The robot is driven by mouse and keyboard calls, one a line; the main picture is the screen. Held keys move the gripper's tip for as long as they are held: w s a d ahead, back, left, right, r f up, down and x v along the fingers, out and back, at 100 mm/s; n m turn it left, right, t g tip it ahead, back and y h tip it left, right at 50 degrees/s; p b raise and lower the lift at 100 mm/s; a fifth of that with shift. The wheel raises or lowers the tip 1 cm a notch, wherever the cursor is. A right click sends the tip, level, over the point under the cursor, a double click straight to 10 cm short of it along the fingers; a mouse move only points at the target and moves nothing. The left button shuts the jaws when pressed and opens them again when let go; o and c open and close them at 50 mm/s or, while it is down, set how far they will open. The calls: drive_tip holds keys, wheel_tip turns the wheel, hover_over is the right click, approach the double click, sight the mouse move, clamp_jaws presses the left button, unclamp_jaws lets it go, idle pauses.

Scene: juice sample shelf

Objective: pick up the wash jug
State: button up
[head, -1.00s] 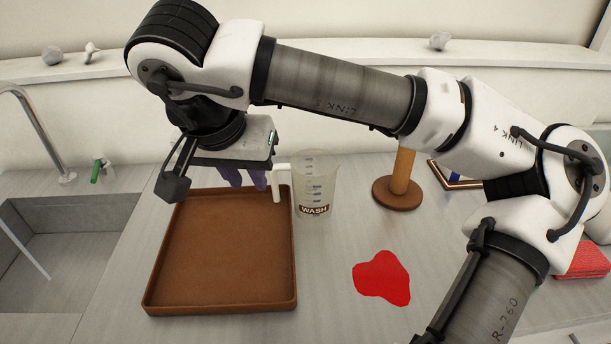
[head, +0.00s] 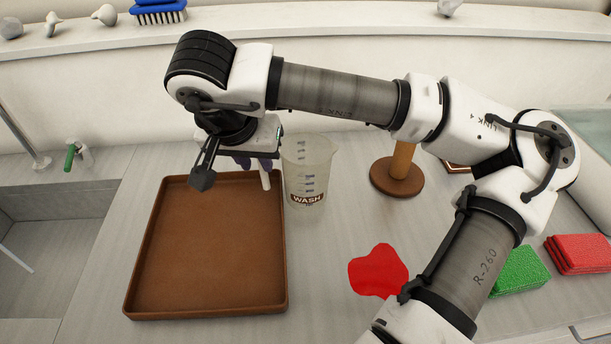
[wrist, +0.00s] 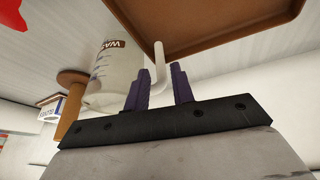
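The wash jug (head: 308,172) is a clear, upright measuring jug with a dark WASH label, standing on the counter at the right edge of the brown tray. Its white handle (head: 265,179) points left. My gripper (head: 253,163) is at the upper part of the handle, its purple fingers partly hidden under the hand in the head view. In the wrist view, the jug (wrist: 113,75) is left of centre and the handle (wrist: 159,62) shows between the two spread fingers of my gripper (wrist: 159,85). I see gaps beside the handle; the fingers do not appear closed on it.
The empty brown tray (head: 132,306) lies left of the jug. A wooden post on a round base (head: 397,180) stands to the right. A red spill (head: 378,271) and green (head: 518,270) and red sponges (head: 580,254) lie nearer right. A sink (head: 45,235) is at left.

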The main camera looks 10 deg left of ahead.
sight(262, 171)
drive_tip(key=x, duration=0.5)
drive_tip(key=shift+w+f+p, duration=0.1)
drive_tip(key=shift+f+p, duration=0.2)
clamp_jaws()
